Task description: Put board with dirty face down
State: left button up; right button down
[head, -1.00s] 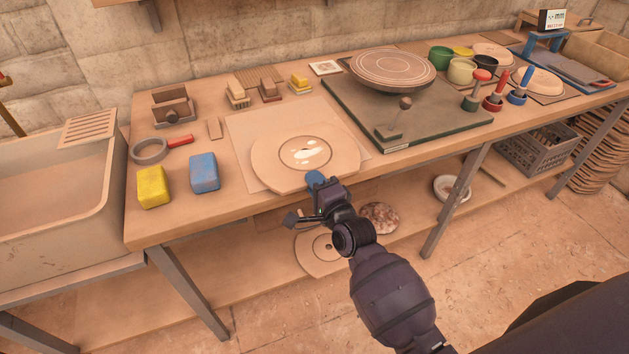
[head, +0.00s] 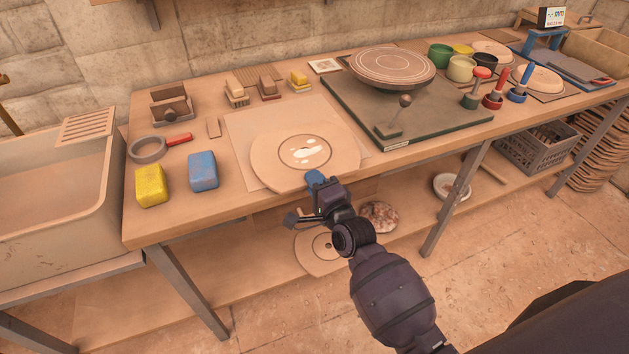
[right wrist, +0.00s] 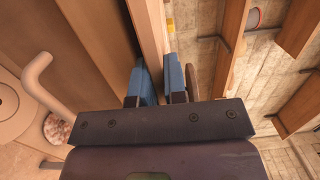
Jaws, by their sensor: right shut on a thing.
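The round pale wooden board (head: 275,160) is over a pale sheet (head: 238,126) near the table's front edge. Its upward face shows a dark ring with a white, glossy patch in the middle. My right gripper (head: 316,178) is shut on the board's front rim. In the right wrist view, the blue fingers (right wrist: 160,82) stand on either side of the board's edge (right wrist: 152,35). The board looks flat; I cannot tell whether it touches the sheet. Its underside is hidden. My left gripper is not in view.
Yellow (head: 151,186) and blue (head: 203,171) sponges lie left of the board. A dark mat (head: 440,122) with a round wheel (head: 392,67) is at right. A sink (head: 50,215) adjoins the table's left end. A lower shelf holds another round board (head: 318,258).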

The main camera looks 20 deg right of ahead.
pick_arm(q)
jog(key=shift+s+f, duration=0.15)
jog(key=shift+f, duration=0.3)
pick_arm(e)
jog(key=shift+s+f, duration=0.25)
jog(key=shift+f, duration=0.95)
jog(key=c, duration=1.3)
grip_release()
jog(key=shift+f, duration=0.1)
jog(key=shift+s+f, duration=0.1)
jog(key=shift+s, duration=0.45)
jog(key=shift+o, duration=1)
jog(key=s, duration=0.2)
jog(key=shift+s+d+r, duration=0.15)
jog(key=shift+s+r, duration=0.1)
jog(key=shift+s, duration=0.1)
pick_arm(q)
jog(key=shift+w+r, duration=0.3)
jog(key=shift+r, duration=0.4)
pick_arm(e)
jog(key=s+d+r, duration=0.1)
jog(key=s, duration=0.5)
jog(key=shift+s+r, duration=0.25)
jog(key=shift+r, duration=0.15)
